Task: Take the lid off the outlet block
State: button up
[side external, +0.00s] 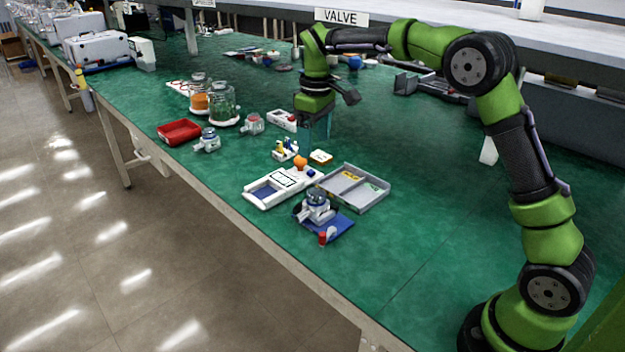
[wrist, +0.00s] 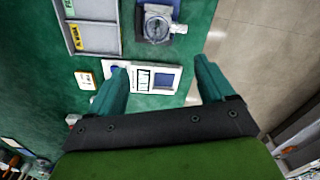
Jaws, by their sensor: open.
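A small grey-white pump unit with a clear round top (side external: 317,197) stands on a blue mat (side external: 340,226) near the front edge of the bench. In the wrist view the unit (wrist: 157,25) is at the top centre, with a fitting on its right side. I cannot tell which part is the outlet block or its lid. My gripper (side external: 316,134) hangs above the bench, behind and away from the pump.
A white device with a blue panel (side external: 268,191) lies left of the pump; a grey divided tray (side external: 374,190) lies right. Small bottles (side external: 285,150), a red tray (side external: 179,132), another small unit (side external: 208,140) and glass jars (side external: 224,106) stand further back. Bare bench lies right.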

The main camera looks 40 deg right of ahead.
notch_tip(320, 180, up, 2)
jog(key=w+n, duration=0.2)
send_over(316, 191)
jog(key=shift+n, duration=0.3)
jog(key=f, duration=1.1)
jog(key=shift+w+a+f, duration=0.15)
jog(key=shift+w+a, duration=0.1)
jog(key=shift+w, duration=0.1)
jog(key=f, duration=0.4)
jog(key=shift+s+d+f, duration=0.1)
jog(key=shift+s+d, duration=0.05)
jog(key=shift+s, duration=0.25)
jog(key=shift+f, duration=0.5)
jog(key=c, duration=1.1)
